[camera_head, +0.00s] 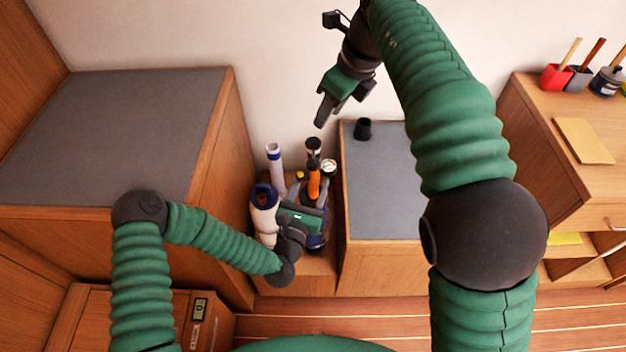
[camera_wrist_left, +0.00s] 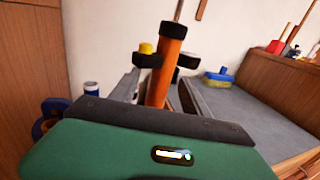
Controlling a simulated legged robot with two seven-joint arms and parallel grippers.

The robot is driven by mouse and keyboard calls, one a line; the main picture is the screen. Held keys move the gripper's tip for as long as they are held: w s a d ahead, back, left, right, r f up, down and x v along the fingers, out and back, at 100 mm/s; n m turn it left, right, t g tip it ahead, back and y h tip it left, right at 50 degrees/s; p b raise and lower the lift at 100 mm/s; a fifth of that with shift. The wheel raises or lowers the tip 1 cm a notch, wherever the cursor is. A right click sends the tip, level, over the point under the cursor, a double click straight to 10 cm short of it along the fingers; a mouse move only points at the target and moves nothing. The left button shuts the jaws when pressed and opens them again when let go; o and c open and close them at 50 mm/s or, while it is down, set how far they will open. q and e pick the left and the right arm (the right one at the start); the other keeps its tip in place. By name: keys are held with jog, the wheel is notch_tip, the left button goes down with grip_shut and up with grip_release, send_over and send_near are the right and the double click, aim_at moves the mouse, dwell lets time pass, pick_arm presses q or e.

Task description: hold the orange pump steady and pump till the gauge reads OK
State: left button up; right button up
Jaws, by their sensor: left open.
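The orange pump (camera_head: 314,183) stands upright among tubes in the low bay between the two grey-topped cabinets. It also shows in the left wrist view (camera_wrist_left: 168,67), with a black cap. My left gripper (camera_head: 313,194) is open, with its dark fingers on either side of the orange barrel; whether either touches it is unclear. A small round white-faced gauge (camera_head: 329,166) is just right of the pump's top; its reading is too small to make out. My right gripper (camera_head: 329,112) is high near the wall, above and apart from the pump; its jaw opening is unclear.
A white tube (camera_head: 274,160) and a blue-and-white bottle (camera_head: 263,205) stand close left of the pump. The left grey top (camera_head: 120,130) is bare.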

pick_arm(q)
jog(key=shift+x, duration=0.95)
jog(key=shift+c, duration=1.2)
grip_shut()
